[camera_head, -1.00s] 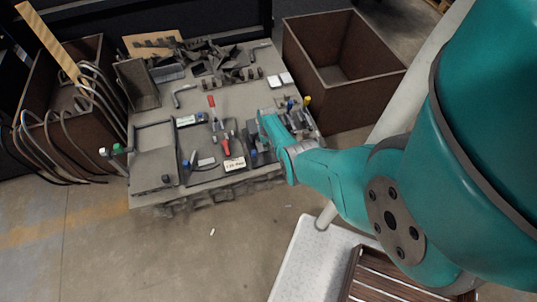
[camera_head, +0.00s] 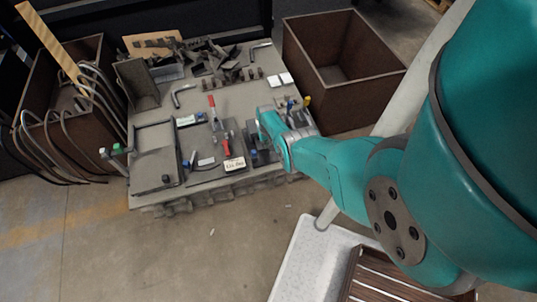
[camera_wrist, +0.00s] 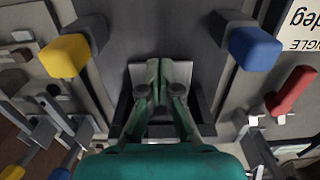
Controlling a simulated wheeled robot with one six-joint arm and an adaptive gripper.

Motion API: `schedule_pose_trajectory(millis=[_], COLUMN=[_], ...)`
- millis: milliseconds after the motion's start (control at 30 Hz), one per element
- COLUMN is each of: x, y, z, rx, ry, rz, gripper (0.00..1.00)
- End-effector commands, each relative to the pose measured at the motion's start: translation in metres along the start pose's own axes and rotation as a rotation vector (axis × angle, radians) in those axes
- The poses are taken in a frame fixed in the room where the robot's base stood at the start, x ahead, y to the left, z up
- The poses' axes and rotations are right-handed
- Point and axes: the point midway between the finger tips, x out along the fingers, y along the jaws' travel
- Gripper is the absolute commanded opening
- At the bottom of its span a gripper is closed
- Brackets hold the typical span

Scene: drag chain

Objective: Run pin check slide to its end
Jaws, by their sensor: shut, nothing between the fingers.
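In the wrist view my gripper (camera_wrist: 160,75) is shut, with no part held between its green fingers. The fingertips are over a dark, channel-like fixture (camera_wrist: 206,102) with a pale plate behind them; contact is unclear. A yellow-ended block (camera_wrist: 67,56) lies to the left and a blue-ended block (camera_wrist: 256,48) to the right, both apart from the fingers. I cannot tell which part is the pin check slide. In the head view my arm's end is over the table's right front part, hiding the fingertips. A blue piece (camera_head: 254,153) shows just left of it.
In the wrist view a red-handled clamp (camera_wrist: 292,92) stands close on the right, and yellow-tipped tools lie at lower left. In the head view the table (camera_head: 225,95) carries dark chain pieces (camera_head: 225,62) at the back. Brown bins flank it, with cables hanging from the left one.

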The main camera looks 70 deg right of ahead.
Motion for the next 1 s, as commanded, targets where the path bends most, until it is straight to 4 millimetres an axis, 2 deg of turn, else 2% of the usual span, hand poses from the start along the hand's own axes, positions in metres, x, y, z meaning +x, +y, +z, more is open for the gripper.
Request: schedule_pose_trajectory(millis=[167, 767, 1000], x=[-0.002, -0.002, -0.016], y=[0.0, 0.0, 0.0], z=[-0.003, 0.013, 0.012], rx=[0.0, 0.0, 0.0], ry=[0.008, 0.003, 0.004], rz=[0.0, 0.0, 0.0], gripper=[0.0, 0.0, 0.0])
